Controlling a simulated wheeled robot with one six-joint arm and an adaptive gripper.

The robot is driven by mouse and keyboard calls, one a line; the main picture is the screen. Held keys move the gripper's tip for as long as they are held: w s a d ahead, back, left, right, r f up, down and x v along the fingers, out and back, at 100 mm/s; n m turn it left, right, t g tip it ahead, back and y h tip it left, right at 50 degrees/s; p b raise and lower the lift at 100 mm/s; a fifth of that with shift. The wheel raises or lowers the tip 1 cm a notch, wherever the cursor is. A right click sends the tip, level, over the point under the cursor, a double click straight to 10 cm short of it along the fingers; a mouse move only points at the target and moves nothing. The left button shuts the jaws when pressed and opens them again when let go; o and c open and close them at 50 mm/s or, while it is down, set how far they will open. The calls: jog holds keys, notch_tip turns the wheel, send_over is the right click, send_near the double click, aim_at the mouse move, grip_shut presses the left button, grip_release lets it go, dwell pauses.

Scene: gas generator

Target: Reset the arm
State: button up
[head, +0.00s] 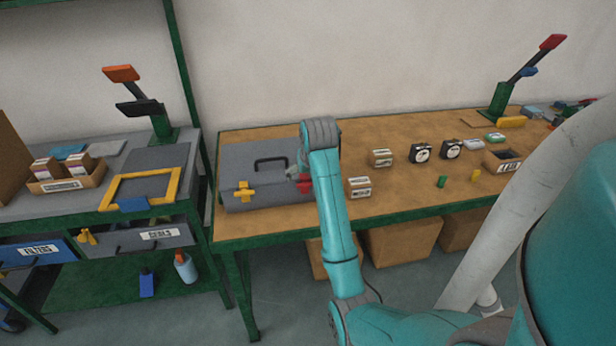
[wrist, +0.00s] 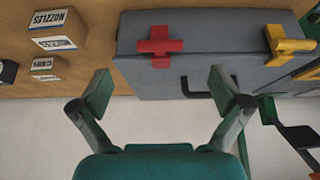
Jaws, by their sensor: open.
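My teal arm reaches over the wooden workbench, and my gripper (head: 298,176) is near the right part of the grey case, partly hidden behind my arm link in the head view. In the wrist view my gripper (wrist: 161,92) is open, its two fingers apart with nothing between them. The grey case (head: 250,160) lies closed on the bench with a dark handle, a yellow latch (head: 244,192) and a red latch (head: 304,184). In the wrist view the case (wrist: 210,55) is beyond the fingertips, with its red latch (wrist: 159,46) and yellow latch (wrist: 288,44).
Small labelled boxes (head: 359,187) and black gauges (head: 420,152) stand right of my arm on the bench (head: 400,202). A grey table (head: 100,203) with a yellow frame (head: 140,188) stands left. A green stand (head: 498,102) rises at the back right.

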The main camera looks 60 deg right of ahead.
dwell(0.4)
jog(key=shift+n+t, duration=0.5)
jog(key=a+f, duration=0.2)
jog(key=w+a+f, duration=0.1)
jog(key=a+f, duration=0.1)
jog(key=f, duration=0.1)
jog(key=a+f, duration=0.2)
jog(key=shift+w+f, duration=0.3)
jog(key=shift+f, duration=0.1)
jog(key=s+a+f+n+t, duration=0.25)
jog(key=a+f, duration=0.45)
jog(key=a, duration=0.4)
jog(key=s+a+f+n+t, duration=0.15)
jog(key=s+a+f, duration=0.25)
jog(key=a+f, duration=0.5)
jog(key=s+a+r+n+t+y, duration=0.15)
jog(key=s+a+r, duration=0.25)
jog(key=s+a, duration=0.45)
jog(key=s+a+r+n+t+y, duration=0.1)
jog(key=s+a+r+n+t, duration=0.2)
jog(key=s+a, duration=0.6)
jog(key=s+a+r+t+y, duration=0.1)
jog(key=s+r+y, duration=0.1)
jog(key=s+r, duration=0.6)
jog(key=shift+s+a, duration=0.2)
jog(key=shift+a, duration=0.05)
jog(key=shift+t, duration=0.25)
